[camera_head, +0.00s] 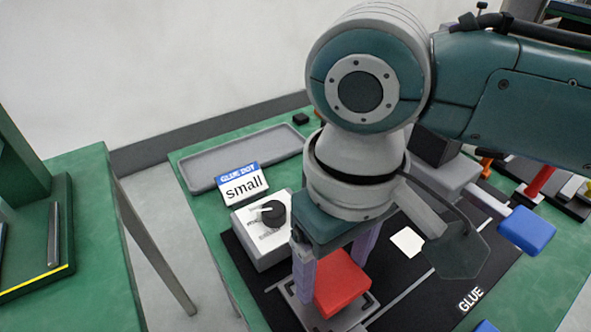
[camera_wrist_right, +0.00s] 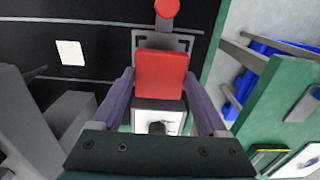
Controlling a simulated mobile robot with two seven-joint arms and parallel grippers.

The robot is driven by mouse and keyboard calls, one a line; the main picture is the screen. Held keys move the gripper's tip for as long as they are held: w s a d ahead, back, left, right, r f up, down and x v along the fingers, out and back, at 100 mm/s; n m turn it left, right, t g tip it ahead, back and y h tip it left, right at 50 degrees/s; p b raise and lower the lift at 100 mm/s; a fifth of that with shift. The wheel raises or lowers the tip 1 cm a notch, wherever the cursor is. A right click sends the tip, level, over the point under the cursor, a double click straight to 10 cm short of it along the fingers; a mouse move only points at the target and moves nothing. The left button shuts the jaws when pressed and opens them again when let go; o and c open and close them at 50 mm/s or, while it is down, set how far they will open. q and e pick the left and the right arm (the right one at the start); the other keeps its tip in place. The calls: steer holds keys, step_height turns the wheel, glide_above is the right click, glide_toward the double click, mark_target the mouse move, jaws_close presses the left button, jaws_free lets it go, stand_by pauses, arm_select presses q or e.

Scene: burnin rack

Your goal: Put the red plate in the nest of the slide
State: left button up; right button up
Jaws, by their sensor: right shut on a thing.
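The red plate (camera_head: 341,283) is between the two purple fingers of my right gripper (camera_head: 334,272), which is shut on it. In the right wrist view the red plate (camera_wrist_right: 160,74) also sits between the fingertips (camera_wrist_right: 159,80). The grey slide (camera_head: 368,316) with its dark-edged nest lies beneath the plate; its far edge shows in the right wrist view (camera_wrist_right: 196,32). The plate covers most of the nest, so I cannot tell whether it is seated or just above. My left gripper is not in view.
A grey box with a black knob (camera_head: 272,213) stands close beside the gripper, with a "GLUE DOT small" sign (camera_head: 242,185) behind it. A white square (camera_head: 407,241) lies on the black mat (camera_head: 415,306). An empty grey tray (camera_head: 213,160) lies at the back.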

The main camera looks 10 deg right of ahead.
mark_target(333, 276)
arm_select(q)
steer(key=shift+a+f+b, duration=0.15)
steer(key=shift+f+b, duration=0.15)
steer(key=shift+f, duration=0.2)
arm_select(e)
steer(key=shift+f, duration=1.6)
steer(key=shift+f, duration=0.15)
steer(key=o, duration=1.2)
steer(key=shift+o, duration=0.2)
step_height(333, 276, up, 12)
steer(key=p, duration=0.3)
steer(key=s+a+f+t+y, duration=0.2)
steer(key=s+a+y, duration=0.2)
steer(key=s, duration=0.1)
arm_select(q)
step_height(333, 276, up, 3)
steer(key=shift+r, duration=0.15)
arm_select(e)
steer(key=s+d+f+m+t+h, duration=0.1)
steer(key=s+d+m+h, duration=0.1)
steer(key=s+d, duration=0.5)
steer(key=d+h, duration=0.1)
steer(key=d, duration=0.5)
steer(key=shift+d+f+t+h, duration=0.15)
steer(key=shift+f+t+h, duration=0.15)
steer(key=shift+f+h, duration=0.1)
